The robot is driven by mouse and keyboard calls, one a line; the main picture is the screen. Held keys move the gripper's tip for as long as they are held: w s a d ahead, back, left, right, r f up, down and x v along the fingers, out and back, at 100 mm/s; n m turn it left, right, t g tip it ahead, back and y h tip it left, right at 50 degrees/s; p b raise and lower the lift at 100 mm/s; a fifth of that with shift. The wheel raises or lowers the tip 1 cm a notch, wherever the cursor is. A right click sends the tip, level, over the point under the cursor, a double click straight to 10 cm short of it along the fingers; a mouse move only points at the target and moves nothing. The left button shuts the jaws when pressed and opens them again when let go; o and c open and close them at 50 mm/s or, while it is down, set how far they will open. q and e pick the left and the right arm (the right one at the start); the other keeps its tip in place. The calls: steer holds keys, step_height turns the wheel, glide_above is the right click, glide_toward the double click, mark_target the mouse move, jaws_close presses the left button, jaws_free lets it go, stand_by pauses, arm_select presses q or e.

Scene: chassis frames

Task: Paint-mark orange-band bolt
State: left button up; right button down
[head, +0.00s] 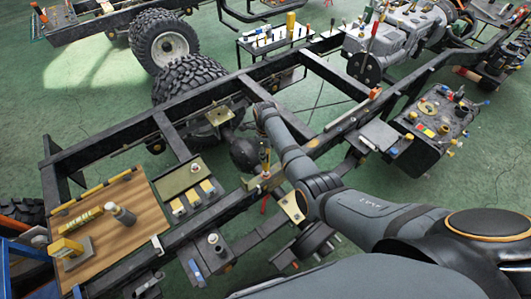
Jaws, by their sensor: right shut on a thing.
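My right arm reaches in from the lower right to the black chassis rail (215,215). My right gripper (265,153) is small and partly hidden by the wrist. It is shut on a slim yellow-orange thing (266,163), which looks like a paint marker, upright above a tan bracket (259,182) on the rail. I cannot tell whether its tip touches. A bolt with an orange band cannot be made out for certain. Another tan bracket with small bolts (219,115) sits on a crossmember. My left gripper is not in view.
A dark box with colored caps (437,125) is at right. An engine (400,30) stands behind. Open green floor lies at left.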

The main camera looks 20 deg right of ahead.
steer(key=shift+f, duration=0.15)
stand_by(0.4)
steer(key=shift+p, duration=0.3)
stand_by(0.8)
steer(key=shift+r+p, duration=1)
steer(key=shift+p, duration=0.1)
step_height(320, 180, up, 5)
steer(key=p, duration=0.5)
steer(key=shift+r, duration=0.15)
steer(key=shift+f, duration=0.2)
